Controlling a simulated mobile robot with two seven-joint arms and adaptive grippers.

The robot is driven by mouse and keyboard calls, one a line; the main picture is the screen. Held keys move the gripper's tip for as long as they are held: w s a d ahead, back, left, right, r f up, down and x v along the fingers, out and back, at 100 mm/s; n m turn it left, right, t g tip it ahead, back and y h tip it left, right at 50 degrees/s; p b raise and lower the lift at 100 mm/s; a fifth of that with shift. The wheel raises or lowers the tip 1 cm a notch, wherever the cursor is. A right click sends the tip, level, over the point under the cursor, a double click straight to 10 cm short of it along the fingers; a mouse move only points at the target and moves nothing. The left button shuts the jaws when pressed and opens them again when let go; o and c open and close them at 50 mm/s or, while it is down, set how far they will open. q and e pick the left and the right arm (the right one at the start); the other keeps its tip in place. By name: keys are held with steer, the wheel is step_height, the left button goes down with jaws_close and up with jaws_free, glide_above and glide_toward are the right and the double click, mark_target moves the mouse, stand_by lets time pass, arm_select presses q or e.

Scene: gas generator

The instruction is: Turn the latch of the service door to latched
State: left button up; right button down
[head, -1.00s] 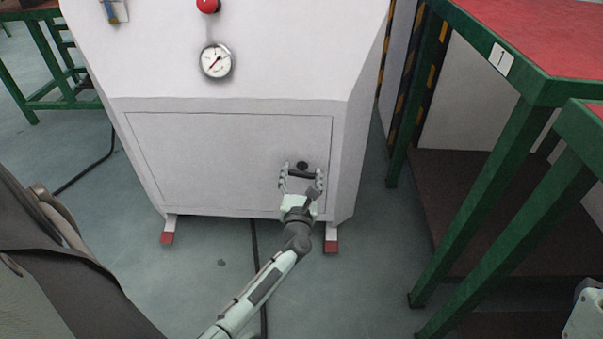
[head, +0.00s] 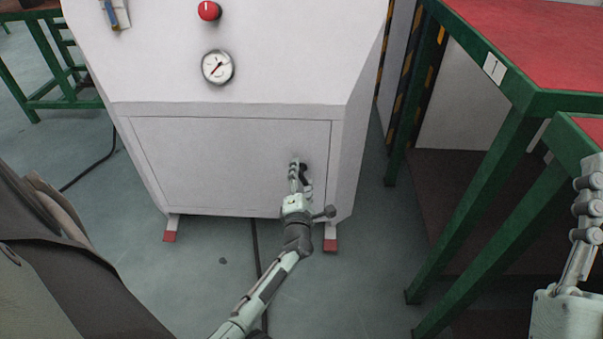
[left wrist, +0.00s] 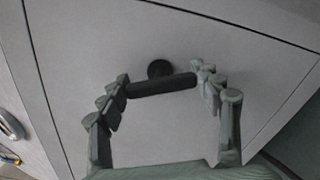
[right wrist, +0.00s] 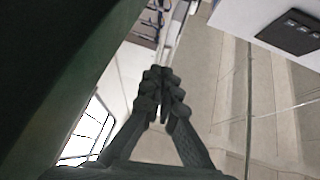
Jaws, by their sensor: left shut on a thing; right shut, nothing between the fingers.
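The service door (head: 220,165) is a flush grey panel on the front of the white cabinet, and it looks closed. Its latch (head: 304,172) is a dark bar handle on a round pivot near the door's right side. In the left wrist view the latch bar (left wrist: 163,86) spans between my fingertips. My left gripper (head: 299,171) is shut on the bar's two ends. In the head view the fingers cover part of the bar, which looks close to upright. My right gripper (head: 587,190) is shut and empty, raised at the right edge, away from the door.
Green-framed tables with red tops (head: 545,45) stand close on the right. A dark cable (head: 256,240) runs on the floor below the door.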

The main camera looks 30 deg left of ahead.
arm_select(q)
steer(key=m+p, duration=0.1)
steer(key=m, duration=0.3)
steer(key=shift+w+a+r, duration=0.1)
steer(key=shift+r, duration=0.05)
steer(key=shift+m, duration=0.5)
arm_select(e)
steer(key=shift+w+a+f+g+h, duration=0.15)
steer(key=shift+w+f+g, duration=0.1)
steer(key=shift+f+g, duration=0.35)
steer(key=shift+w+a+f+g+h, duration=0.1)
steer(key=shift+w+a+f+g, duration=0.1)
steer(key=shift+f+g, duration=0.35)
steer(key=shift+w+a+f+g+h, duration=0.15)
steer(key=shift+w+f+g, duration=0.15)
steer(key=shift+f, duration=0.45)
arm_select(q)
steer(key=o, duration=1.7)
steer(key=shift+f, duration=0.2)
arm_select(e)
steer(key=shift+f, duration=0.1)
